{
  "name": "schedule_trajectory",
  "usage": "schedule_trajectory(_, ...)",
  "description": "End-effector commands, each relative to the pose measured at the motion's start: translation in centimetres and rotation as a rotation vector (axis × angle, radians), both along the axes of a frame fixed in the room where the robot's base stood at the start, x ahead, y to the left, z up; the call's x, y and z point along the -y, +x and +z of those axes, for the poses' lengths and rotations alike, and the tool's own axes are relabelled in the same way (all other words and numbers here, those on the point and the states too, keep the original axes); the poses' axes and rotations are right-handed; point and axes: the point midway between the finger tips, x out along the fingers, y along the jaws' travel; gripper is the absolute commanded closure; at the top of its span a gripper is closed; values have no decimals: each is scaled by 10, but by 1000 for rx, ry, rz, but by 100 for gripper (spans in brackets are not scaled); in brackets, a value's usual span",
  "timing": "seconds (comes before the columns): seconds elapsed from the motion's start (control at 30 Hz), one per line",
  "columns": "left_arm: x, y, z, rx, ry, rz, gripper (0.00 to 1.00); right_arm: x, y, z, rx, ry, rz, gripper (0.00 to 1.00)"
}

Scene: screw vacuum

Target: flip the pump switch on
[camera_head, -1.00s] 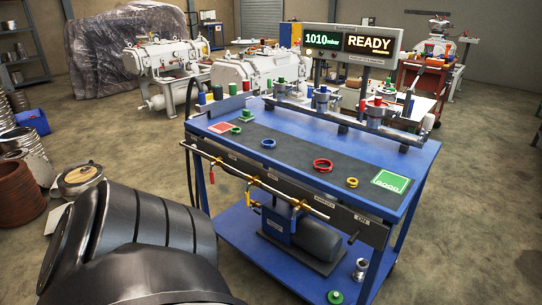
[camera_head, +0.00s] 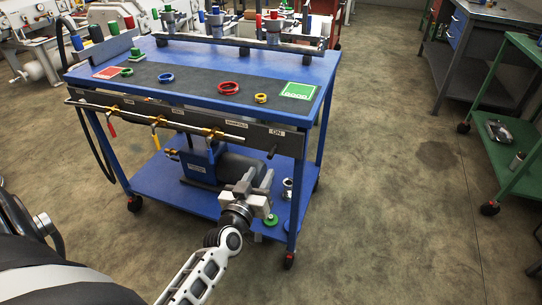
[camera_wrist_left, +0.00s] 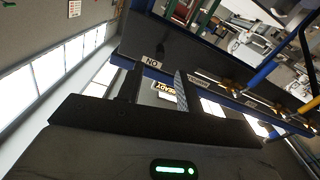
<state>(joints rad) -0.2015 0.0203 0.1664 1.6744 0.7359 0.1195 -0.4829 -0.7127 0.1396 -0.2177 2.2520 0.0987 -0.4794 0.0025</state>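The pump switch (camera_head: 272,152) is a small dark lever on the front panel of the blue cart, just under the "ON" label (camera_head: 277,133). My left gripper (camera_head: 257,179) is a little below and in front of the switch in the head view, apart from it as far as I can tell. In the left wrist view its two dark fingers (camera_wrist_left: 157,88) are spread with nothing held between them. The "ON" label shows upside down beyond them (camera_wrist_left: 152,63). I cannot clearly make out the lever there. My right gripper is not in view.
A brass-valved pipe (camera_head: 155,122) runs along the cart's front, left of the switch. The pump (camera_head: 215,165) sits on the lower shelf (camera_head: 150,185). Colored rings and a green "GOOD" card (camera_head: 299,90) lie on top. Open floor lies right, before a green cart (camera_head: 515,145).

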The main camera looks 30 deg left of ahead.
Motion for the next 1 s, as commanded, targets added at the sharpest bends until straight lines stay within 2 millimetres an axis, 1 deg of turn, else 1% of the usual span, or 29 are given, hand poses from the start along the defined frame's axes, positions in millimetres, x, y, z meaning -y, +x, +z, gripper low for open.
schedule_trajectory(0.03, -3, 13, 1, 4, -1, 1, 64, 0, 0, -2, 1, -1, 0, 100)
schedule_trajectory(0.2, -12, 47, 0, 2, 0, -1, 64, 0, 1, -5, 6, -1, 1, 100)
schedule_trajectory(0.4, -19, 76, -1, 1, -1, -1, 64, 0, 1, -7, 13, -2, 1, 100)
schedule_trajectory(0.5, -20, 84, 0, 0, 1, -1, 64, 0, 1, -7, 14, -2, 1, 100)
schedule_trajectory(0.6, -21, 87, -1, -2, 2, -1, 64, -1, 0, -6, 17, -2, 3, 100)
schedule_trajectory(0.87, -21, 88, 0, -1, 1, -2, 64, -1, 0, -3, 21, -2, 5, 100)
schedule_trajectory(0.97, -21, 88, 0, -1, 1, -2, 89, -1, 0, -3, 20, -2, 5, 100)
schedule_trajectory(1.0, -21, 88, 0, -1, 1, -2, 100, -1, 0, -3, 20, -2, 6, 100)
